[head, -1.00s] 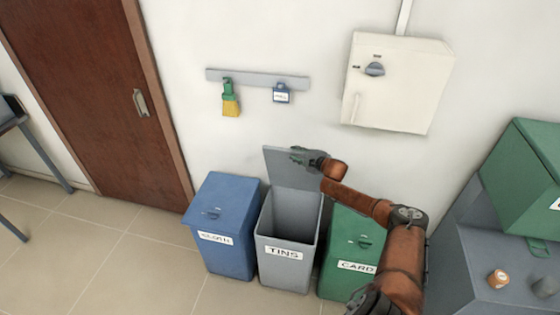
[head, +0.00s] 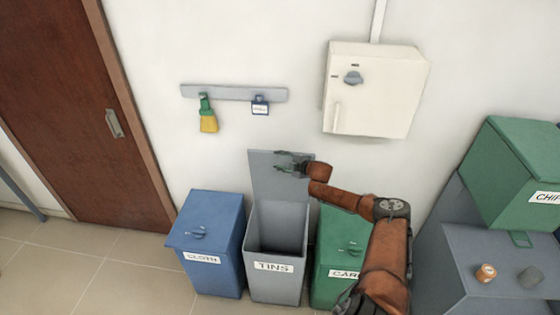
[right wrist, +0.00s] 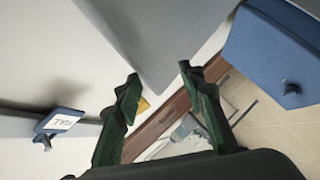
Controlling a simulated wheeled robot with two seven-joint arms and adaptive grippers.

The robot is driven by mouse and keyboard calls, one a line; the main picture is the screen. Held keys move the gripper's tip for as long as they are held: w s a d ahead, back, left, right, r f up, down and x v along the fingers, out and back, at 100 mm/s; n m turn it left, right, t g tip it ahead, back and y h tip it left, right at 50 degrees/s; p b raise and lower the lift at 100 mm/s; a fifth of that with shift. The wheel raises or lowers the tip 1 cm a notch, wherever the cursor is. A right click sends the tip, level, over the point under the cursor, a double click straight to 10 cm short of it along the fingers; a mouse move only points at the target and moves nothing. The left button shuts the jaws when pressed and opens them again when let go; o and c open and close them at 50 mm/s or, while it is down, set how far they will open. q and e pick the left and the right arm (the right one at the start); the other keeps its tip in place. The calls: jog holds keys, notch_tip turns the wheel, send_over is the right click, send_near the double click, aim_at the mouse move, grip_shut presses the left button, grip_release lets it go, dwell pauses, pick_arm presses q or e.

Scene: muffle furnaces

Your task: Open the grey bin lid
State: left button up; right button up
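The grey bin (head: 275,287), labelled TINS, stands in the middle of a row of three bins. Its grey lid (head: 264,187) stands up at the back of the bin, near the wall, and the bin's mouth is open. My right gripper (head: 284,161) is at the upper part of the raised lid, in front of it in the head view. In the right wrist view its green fingers (right wrist: 159,76) are apart with nothing gripped, and the lid (right wrist: 160,35) is a grey panel just beyond them. Whether they touch it I cannot tell. My left gripper is not in view.
A blue CLOTH bin (head: 207,235) stands left, and a green bin (head: 335,240) right, partly behind my arm. A grey cabinet (head: 450,265) stands at the right.

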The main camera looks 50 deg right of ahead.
jog(key=shift+a+f, duration=0.1)
jog(key=shift+f, duration=0.05)
jog(key=s+d+r+p, duration=0.3)
jog(key=s+r+p, duration=0.2)
jog(key=r+p, duration=0.1)
jog(key=shift+s+d+r+p, duration=0.2)
jog(key=shift+s+r+p, duration=0.1)
jog(key=shift+p, duration=0.4)
dwell(0.5)
jog(key=d+v, duration=0.1)
jog(key=v, duration=1)
jog(key=shift+s+a+r, duration=0.2)
jog(key=shift+s+a, duration=0.2)
jog(key=shift+a, duration=0.05)
dwell(0.6)
